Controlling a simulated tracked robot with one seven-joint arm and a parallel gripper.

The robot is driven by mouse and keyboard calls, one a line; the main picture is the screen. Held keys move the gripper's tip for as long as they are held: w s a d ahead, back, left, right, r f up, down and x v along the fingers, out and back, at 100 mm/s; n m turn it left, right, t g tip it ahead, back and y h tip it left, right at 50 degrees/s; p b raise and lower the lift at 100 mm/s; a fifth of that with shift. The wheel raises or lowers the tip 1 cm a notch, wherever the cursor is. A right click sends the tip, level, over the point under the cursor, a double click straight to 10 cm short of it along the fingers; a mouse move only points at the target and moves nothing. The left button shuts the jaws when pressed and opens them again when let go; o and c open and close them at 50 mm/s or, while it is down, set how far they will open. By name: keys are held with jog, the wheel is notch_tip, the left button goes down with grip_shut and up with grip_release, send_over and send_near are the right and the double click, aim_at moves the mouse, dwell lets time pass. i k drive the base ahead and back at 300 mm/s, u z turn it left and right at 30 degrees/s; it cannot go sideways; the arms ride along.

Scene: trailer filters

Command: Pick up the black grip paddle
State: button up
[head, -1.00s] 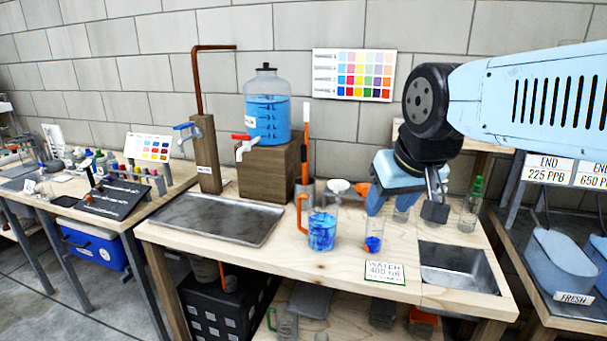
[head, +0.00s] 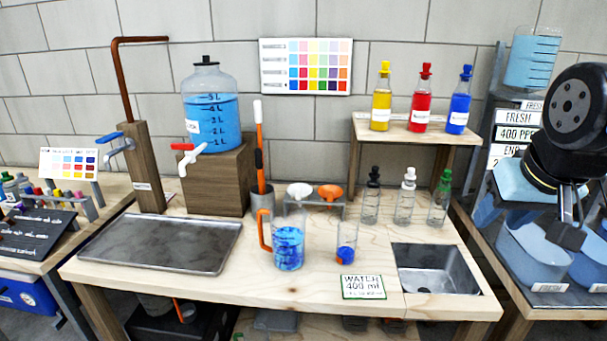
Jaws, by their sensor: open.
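A long rod (head: 259,140) with a white top, an orange shaft and a dark section stands upright in a grey cup (head: 263,200), beside the wooden block. I cannot tell whether it is the black grip paddle; no other paddle is clear to me. My gripper (head: 570,222) is at the far right, over the blue bins, well apart from the rod. It is open and appears empty. My dark wrist hides part of the fingers.
The wooden bench holds a metal tray (head: 160,244), a pitcher (head: 289,247) of blue liquid, a small beaker (head: 346,254), a funnel rack (head: 318,203) and stoppered bottles. A small shelf (head: 418,134) carries coloured bottles. A sink (head: 437,270) is at right. Blue bins (head: 535,260) are beyond it.

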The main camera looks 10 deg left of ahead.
aim_at(257, 152)
jog(key=u, duration=0.2)
jog(key=i, duration=0.15)
jog(key=z, duration=2)
jog(key=k, duration=2.15)
jog(key=u, duration=1.4)
jog(key=i, duration=1)
jog(key=z, duration=0.05)
